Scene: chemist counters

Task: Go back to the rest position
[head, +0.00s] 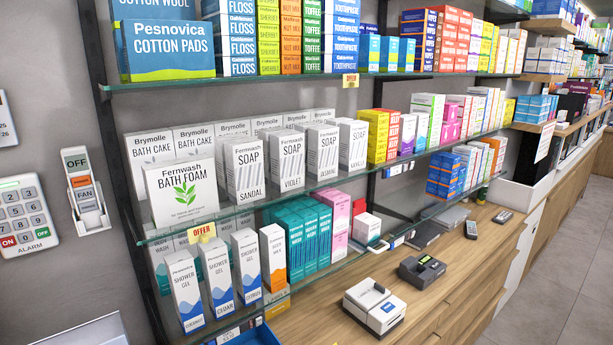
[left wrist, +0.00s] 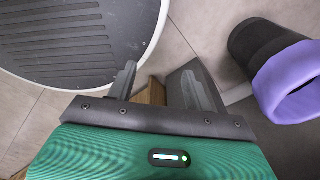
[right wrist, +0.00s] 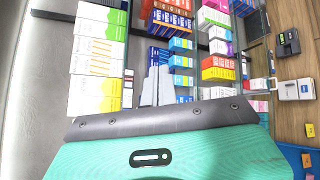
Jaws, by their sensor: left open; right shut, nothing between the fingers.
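My left gripper (left wrist: 158,85) shows in the left wrist view with its two fingers apart and nothing between them. It hangs above the floor, near a round dark ribbed platform. My right gripper (right wrist: 157,85) shows in the right wrist view with its fingers together and nothing held. Shelves of boxed goods lie beyond it; I cannot tell how far off they are. Neither gripper shows in the head view.
Glass shelves (head: 350,245) carry many boxes, including a Bath Foam box (head: 181,192) near the front. A wooden counter (head: 480,262) below holds a white device (head: 374,305) and a dark card terminal (head: 422,270). An alarm keypad (head: 24,212) and switch (head: 84,189) are on the wall.

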